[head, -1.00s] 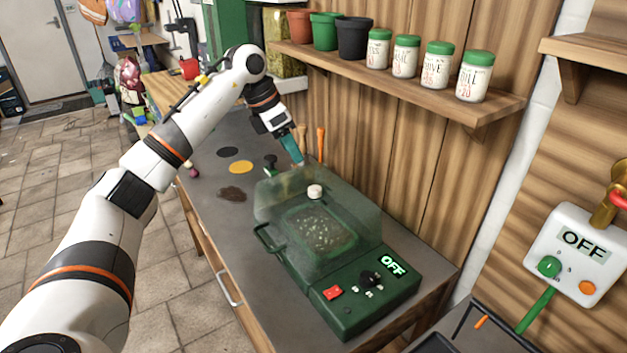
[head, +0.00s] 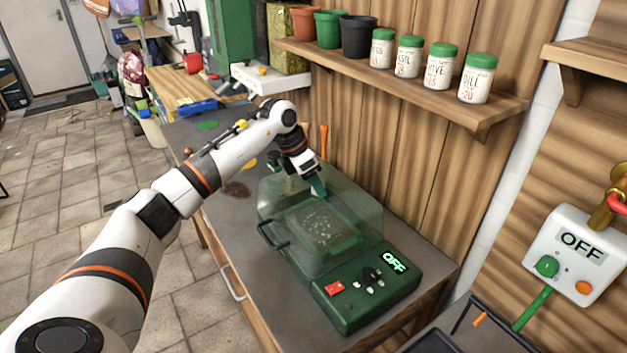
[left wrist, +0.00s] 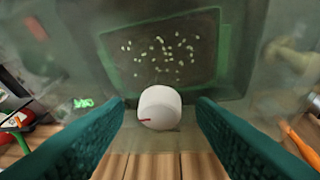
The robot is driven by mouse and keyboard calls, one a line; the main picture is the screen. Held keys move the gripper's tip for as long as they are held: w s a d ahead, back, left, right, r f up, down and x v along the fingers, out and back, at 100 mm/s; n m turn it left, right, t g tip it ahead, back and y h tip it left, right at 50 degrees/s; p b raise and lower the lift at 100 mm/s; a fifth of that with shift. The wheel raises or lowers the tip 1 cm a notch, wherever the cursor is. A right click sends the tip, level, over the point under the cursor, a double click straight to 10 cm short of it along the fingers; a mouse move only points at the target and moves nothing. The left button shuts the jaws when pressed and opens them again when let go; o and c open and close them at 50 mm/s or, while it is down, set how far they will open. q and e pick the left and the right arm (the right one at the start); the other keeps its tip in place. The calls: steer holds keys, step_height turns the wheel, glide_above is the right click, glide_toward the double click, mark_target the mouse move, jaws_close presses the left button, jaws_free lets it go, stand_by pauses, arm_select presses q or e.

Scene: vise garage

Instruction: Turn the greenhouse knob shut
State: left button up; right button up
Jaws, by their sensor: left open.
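The greenhouse (head: 352,305) is a green box with a clear lid (head: 350,215), standing on the grey bench. Its front display (head: 394,262) reads OFF. The white knob (left wrist: 158,107) with a red mark shows in the left wrist view, between my open finger pads. In the head view my gripper hides it. My left gripper (head: 318,188) is open at the top of the lid, its teal fingers on either side of the knob with small gaps visible. Seeds (left wrist: 160,55) show under the lid. My right gripper is not in view.
The wooden wall and a shelf (head: 430,92) with pots and several jars stand right behind the bench. A black dial (head: 370,278) and a red switch (head: 334,288) sit on the greenhouse's front. A white control box (head: 580,250) reading OFF is at the right.

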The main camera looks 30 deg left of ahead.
arm_select(q)
steer(key=c, duration=1)
steer(key=shift+o, duration=0.2)
steer(key=shift+n, duration=0.3)
steer(key=n+y, duration=0.1)
steer(key=n, duration=0.2)
steer(key=shift+s+d+t, duration=0.1)
steer(key=shift+t, duration=0.3)
steer(key=n, duration=0.1)
steer(key=n+y+b, duration=0.1)
steer(key=n, duration=0.1)
steer(key=n+y, duration=0.1)
steer(key=shift+d, duration=0.25)
steer(key=n, duration=0.2)
steer(key=n+y+b, duration=0.1)
steer(key=n, duration=0.1)
steer(key=n+y+b, duration=0.1)
steer(key=shift+d+n, duration=0.3)
steer(key=shift+n, duration=0.1)
steer(key=shift+d+n+g+y+b, duration=0.1)
steer(key=shift+n+g+y+b, duration=0.25)
steer(key=shift+n, duration=0.8)
steer(key=shift+d+n+g+y+b, duration=0.2)
steer(key=shift+n+y, duration=0.25)
steer(key=shift+n, duration=0.7)
steer(key=shift+a+r, duration=0.1)
steer(key=shift+a, duration=0.1)
steer(key=o, duration=1)
steer(key=shift+c, duration=0.2)
